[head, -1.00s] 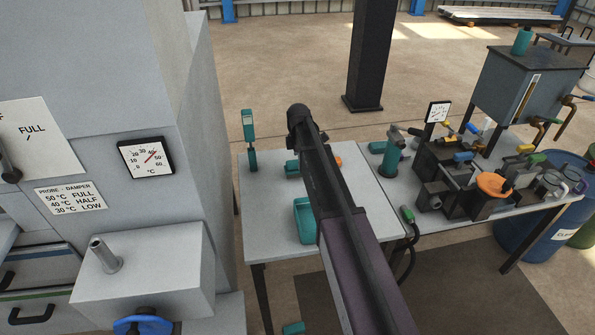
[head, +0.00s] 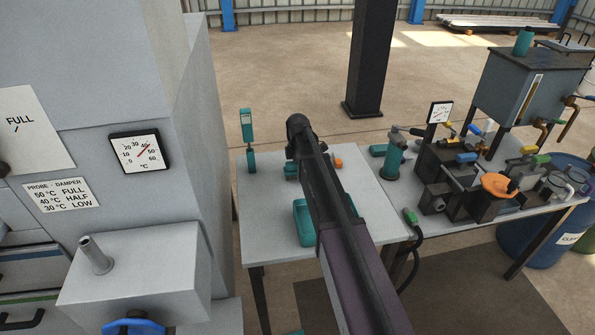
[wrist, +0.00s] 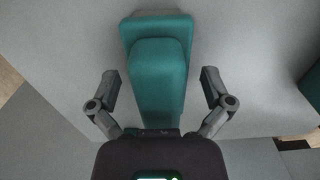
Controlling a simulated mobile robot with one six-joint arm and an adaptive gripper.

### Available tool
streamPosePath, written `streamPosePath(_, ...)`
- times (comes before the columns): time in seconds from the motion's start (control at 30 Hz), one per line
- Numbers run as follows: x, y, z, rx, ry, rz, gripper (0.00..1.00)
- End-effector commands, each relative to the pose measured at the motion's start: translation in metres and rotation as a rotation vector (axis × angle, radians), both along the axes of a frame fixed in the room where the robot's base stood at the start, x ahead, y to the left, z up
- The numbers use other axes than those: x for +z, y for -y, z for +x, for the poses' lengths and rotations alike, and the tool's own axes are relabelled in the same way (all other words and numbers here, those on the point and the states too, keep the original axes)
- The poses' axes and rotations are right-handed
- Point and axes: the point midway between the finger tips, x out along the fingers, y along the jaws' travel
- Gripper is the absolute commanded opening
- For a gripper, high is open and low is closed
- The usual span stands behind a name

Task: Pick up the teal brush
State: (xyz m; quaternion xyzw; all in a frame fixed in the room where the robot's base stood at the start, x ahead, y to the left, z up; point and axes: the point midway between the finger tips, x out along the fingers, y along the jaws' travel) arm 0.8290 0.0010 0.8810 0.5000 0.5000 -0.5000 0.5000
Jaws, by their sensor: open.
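A teal object, seemingly the brush (wrist: 158,85), fills the middle of the wrist view, with a wide block at the far end and a narrower raised part toward me. My gripper (wrist: 160,76) is open, with one finger on each side of it and a gap on both sides. I cannot tell how far above it the fingers are. In the head view a small teal piece (head: 291,171) shows on the table beside my gripper (head: 296,150); my arm hides part of it, and it is probably the same object.
The grey table (head: 270,200) also holds a teal tray (head: 302,226), an upright teal stand (head: 248,140) and an orange piece (head: 338,162). A bench with valves (head: 465,175) stands to the right. A grey machine (head: 100,90) rises at the left.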

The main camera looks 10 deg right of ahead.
Motion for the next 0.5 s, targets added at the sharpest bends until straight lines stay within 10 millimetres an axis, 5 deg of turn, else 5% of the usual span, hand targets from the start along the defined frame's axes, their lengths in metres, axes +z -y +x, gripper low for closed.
streamPosePath(0.23, 0.0000, -0.0003, 0.0000, 0.000, 0.000, 0.000, 1.00)
streamPosePath(0.5, 0.0000, -0.0006, -0.0001, 0.001, 0.000, 0.000, 0.20)
